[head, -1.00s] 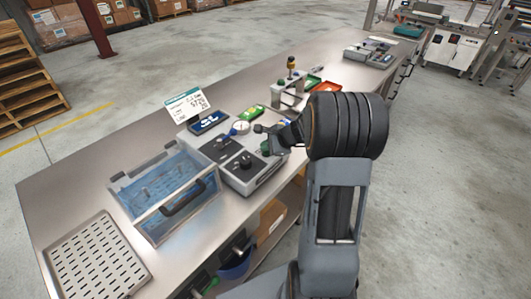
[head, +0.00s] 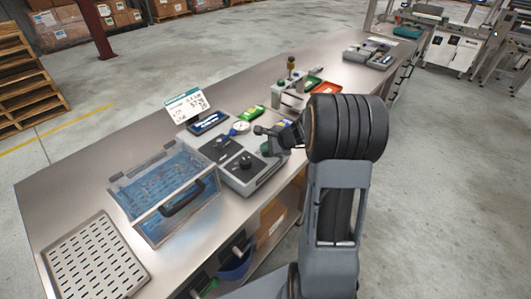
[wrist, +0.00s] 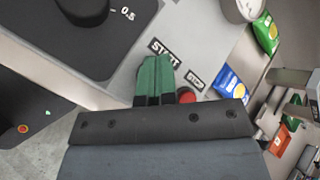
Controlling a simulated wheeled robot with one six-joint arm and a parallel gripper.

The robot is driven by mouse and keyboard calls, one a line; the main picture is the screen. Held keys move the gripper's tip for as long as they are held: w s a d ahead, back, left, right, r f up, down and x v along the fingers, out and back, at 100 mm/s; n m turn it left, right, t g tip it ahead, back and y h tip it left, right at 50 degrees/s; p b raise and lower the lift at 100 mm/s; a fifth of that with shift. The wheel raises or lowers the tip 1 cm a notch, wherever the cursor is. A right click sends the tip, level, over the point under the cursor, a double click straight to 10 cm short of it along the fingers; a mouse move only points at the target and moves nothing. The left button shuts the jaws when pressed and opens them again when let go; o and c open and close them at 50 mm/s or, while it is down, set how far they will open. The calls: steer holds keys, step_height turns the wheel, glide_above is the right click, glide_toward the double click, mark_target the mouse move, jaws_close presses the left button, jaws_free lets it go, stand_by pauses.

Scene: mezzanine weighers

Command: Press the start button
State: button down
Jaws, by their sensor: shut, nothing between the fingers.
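The grey control unit (head: 232,176) with a black dial (head: 245,161) stands on the steel bench. In the wrist view its START label (wrist: 164,51) and STOP label (wrist: 195,79) show, with a red button (wrist: 187,95) below the STOP label. My gripper (wrist: 155,72) has its green fingers closed together beside the START label, left of the red button. The start button itself is not visible; the fingers cover the panel below its label. In the head view my gripper (head: 266,146) is at the right side of the unit, and contact cannot be told.
A clear lidded box (head: 166,190) with blue contents stands left of the unit, near a slotted tray (head: 96,262). A dark display (head: 208,123), a white sign (head: 186,105), a round gauge (head: 239,128) and a green packet (head: 252,113) lie behind it.

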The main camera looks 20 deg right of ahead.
steer(key=shift+r+p, duration=0.5)
steer(key=shift+r, duration=0.3)
steer(key=shift+r+p, duration=1.95)
steer(key=shift+r, duration=0.6)
